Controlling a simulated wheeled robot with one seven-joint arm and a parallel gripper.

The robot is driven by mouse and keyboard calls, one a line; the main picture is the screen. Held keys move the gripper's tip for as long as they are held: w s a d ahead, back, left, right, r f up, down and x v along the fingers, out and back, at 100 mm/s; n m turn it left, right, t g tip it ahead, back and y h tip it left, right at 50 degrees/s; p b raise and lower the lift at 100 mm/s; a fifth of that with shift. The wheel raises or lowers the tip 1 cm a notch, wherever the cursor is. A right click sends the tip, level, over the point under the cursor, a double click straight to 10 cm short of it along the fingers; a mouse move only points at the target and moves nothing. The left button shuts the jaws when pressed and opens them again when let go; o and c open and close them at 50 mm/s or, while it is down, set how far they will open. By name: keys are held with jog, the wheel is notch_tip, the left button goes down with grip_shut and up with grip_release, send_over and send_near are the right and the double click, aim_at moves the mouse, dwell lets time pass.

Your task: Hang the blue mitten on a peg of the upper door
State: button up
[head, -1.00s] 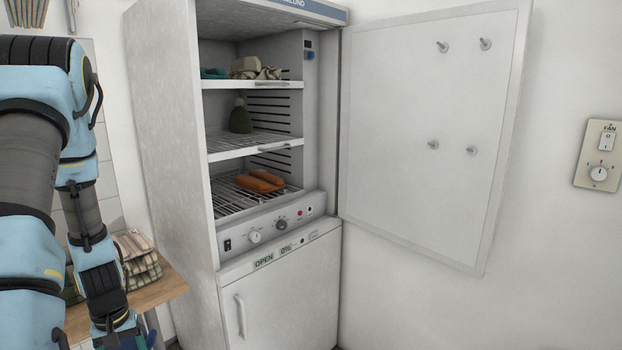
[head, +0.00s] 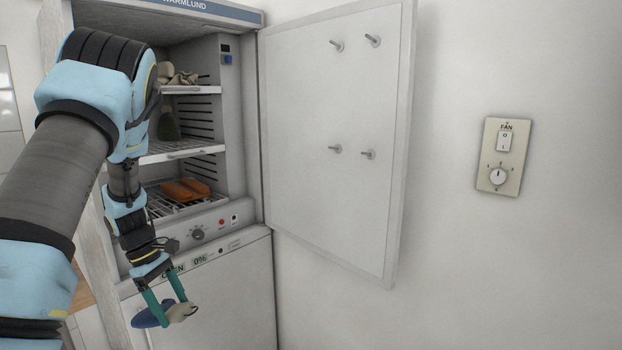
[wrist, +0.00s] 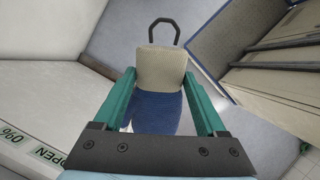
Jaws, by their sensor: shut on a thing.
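My gripper (head: 165,301) has teal fingers and is shut on the blue mitten (head: 150,315), in front of the lower cabinet door. In the wrist view the mitten (wrist: 155,112) lies between the fingers, with a beige cuff and a dark loop (wrist: 164,24) beyond the fingertips. The upper door (head: 310,200) stands open to the right of the cabinet. Its inner face has two upper pegs (head: 373,40) and two lower pegs (head: 368,154). All of the pegs are bare.
The cabinet's shelves hold a beige cloth item (head: 180,76), a dark green item (head: 168,125) and orange items (head: 186,189). A fan switch plate (head: 500,156) is on the wall at right. The space before the open door is clear.

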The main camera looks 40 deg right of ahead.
jog(key=s+d+r+n+t+h+b, duration=0.1)
jog(key=s+d+r+n+t+h, duration=0.25)
jog(key=d+r, duration=0.7)
jog(key=s+d+r+n+h+b, duration=0.1)
jog(key=s+d+r+n+h, duration=0.4)
jog(key=d+r, duration=0.55)
jog(key=s+d+r+n+t+h, duration=0.25)
jog(key=s+d+r, duration=0.4)
jog(key=d, duration=0.65)
jog(key=w+d, duration=0.2)
jog(key=d, duration=0.7)
jog(key=shift+w+d+f+n+g+y, duration=0.2)
jog(key=shift+w+n+g+y, duration=0.1)
jog(key=shift+w+n+g, duration=0.1)
jog(key=o, duration=1.3)
jog(key=shift+a, duration=0.1)
